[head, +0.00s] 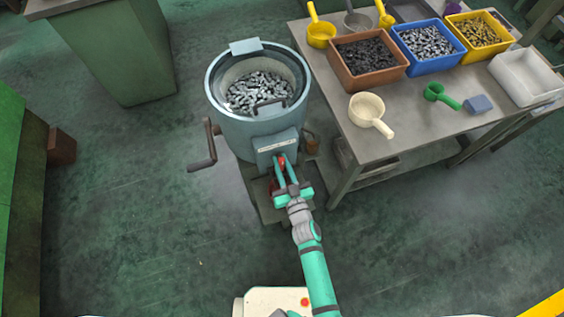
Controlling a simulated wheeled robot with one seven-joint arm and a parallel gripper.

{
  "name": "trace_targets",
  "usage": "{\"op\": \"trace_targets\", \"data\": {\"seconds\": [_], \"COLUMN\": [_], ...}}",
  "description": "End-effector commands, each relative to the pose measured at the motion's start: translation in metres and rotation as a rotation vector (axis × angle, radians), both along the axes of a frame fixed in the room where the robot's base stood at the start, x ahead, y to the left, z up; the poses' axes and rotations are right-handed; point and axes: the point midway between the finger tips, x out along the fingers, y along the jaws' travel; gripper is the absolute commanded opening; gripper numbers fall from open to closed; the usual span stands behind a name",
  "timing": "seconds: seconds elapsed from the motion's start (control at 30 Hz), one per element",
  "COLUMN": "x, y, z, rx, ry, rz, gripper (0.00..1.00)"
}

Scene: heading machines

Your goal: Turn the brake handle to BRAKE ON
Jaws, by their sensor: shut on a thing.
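The red brake handle (281,161) is on the front of the blue-grey machine (234,128), below a small label plate (278,142). My gripper (282,166) reaches up to it from below, with its teal fingers around the red part. The fingers are shut on the handle. More red shows just left of my gripper, low on the machine's front. The lettering on the plate is too small to read, and my fingers hide much of the handle.
The machine's open bowl holds grey metal pieces (258,93). A dark crank (207,150) sticks out at its left. A table (395,140) with scoops and bins stands close on the right. A green cabinet (120,60) stands at the back left. The floor (130,210) at left is clear.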

Motion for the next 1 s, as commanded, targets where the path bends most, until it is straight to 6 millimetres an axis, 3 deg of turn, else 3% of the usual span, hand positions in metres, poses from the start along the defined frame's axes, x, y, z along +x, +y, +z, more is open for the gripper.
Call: {"op": "trace_targets", "data": {"seconds": [0.5, 1.0], "x": [-0.0006, -0.0009], "y": [0.0015, 0.0011], "z": [-0.0002, -0.0009], "rx": [-0.415, -0.574], "ry": [-0.135, -0.185], "rz": [-0.003, -0.004], "gripper": [0.00, 0.00]}}
